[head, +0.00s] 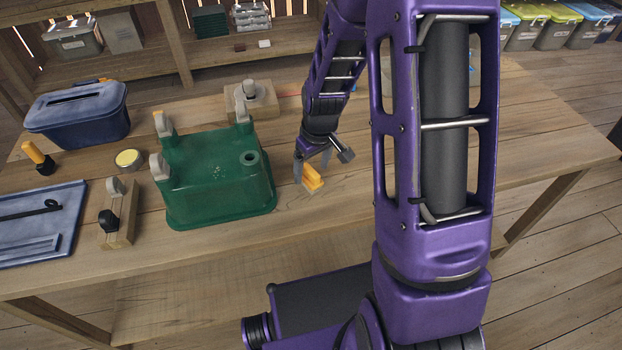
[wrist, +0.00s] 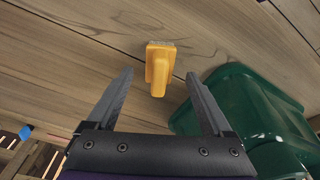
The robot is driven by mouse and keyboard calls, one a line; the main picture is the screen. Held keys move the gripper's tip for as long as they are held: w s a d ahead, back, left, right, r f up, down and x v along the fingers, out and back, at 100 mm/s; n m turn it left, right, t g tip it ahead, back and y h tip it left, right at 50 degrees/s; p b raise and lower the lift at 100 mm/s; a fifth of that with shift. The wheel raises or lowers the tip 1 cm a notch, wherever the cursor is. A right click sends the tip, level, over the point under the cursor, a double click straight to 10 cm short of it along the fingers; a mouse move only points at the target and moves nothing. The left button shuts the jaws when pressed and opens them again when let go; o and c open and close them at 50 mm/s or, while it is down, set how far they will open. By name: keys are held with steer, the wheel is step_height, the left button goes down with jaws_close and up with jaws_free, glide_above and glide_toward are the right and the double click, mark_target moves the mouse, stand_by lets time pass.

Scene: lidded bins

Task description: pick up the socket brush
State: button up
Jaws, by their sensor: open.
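An orange-yellow brush-like piece with a grey strip along one end, which looks like the socket brush (head: 313,178), lies on the wooden table just right of the green bin. In the wrist view the brush (wrist: 159,68) sits between the two finger lines, near the fingertips. My gripper (head: 309,164) is over it in the head view, fingers pointing down. In the wrist view my gripper (wrist: 160,74) is open, with clear space on both sides of the brush. Nothing is held. Whether the fingertips are level with the brush is hard to tell.
The upturned green bin (head: 205,185) stands close left of my gripper. A wooden block with a grey fitting (head: 251,100) is behind it. A blue lidded bin (head: 78,112), a yellow-handled black tool (head: 38,158) and a blue lid (head: 40,222) lie left. The table right of my arm looks clear.

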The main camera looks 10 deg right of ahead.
mark_target(312, 170)
steer(key=f, duration=0.3)
steer(key=shift+w+f, duration=0.25)
steer(key=shift+f, duration=0.1)
jaws_close()
